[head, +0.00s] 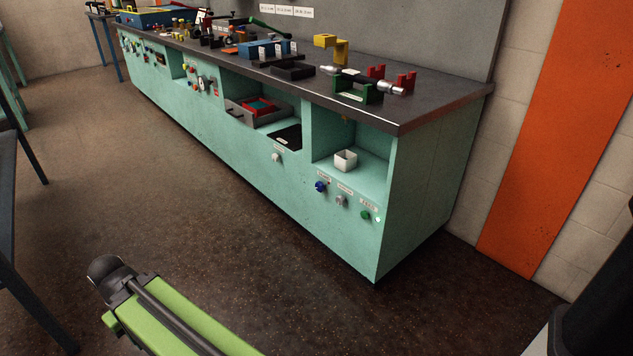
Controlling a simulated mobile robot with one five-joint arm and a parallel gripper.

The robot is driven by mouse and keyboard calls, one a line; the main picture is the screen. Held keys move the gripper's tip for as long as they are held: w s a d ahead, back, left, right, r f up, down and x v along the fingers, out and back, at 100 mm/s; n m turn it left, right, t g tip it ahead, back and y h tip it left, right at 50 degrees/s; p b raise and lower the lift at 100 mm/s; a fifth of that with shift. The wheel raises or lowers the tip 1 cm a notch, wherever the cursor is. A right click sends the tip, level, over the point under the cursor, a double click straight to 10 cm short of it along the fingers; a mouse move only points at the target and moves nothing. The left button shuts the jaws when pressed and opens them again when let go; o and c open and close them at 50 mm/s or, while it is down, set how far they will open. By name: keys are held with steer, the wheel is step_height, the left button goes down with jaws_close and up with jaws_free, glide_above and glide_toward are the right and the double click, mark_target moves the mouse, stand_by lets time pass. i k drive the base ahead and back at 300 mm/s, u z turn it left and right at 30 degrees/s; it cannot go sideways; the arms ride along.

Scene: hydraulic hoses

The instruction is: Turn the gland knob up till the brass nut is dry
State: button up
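The bench front carries a blue knob (320,186), a grey knob (341,200) and a green knob (365,215) below the right-hand open bay, with small labels above them. A pale knob (277,158) sits further left. The labels are too small to read, so I cannot tell which is the gland knob. A tiny brass-coloured part (346,118) shows under the bench top in that bay, above a white square cup (345,160). I cannot tell whether it is the nut, or wet or dry. My green arm is at the lower left, well away from the bench; no gripper fingers show.
The dark bench top (420,108) holds a metal cylinder in green and red brackets (405,82), a yellow bracket (334,47) and blue blocks. A grey tray (240,112) sits in the middle bay. The brown floor (200,190) before the bench is clear. A table stands at the left edge.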

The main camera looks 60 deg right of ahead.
mark_target(319, 187)
steer(key=i, duration=0.9)
steer(key=z, duration=0.05)
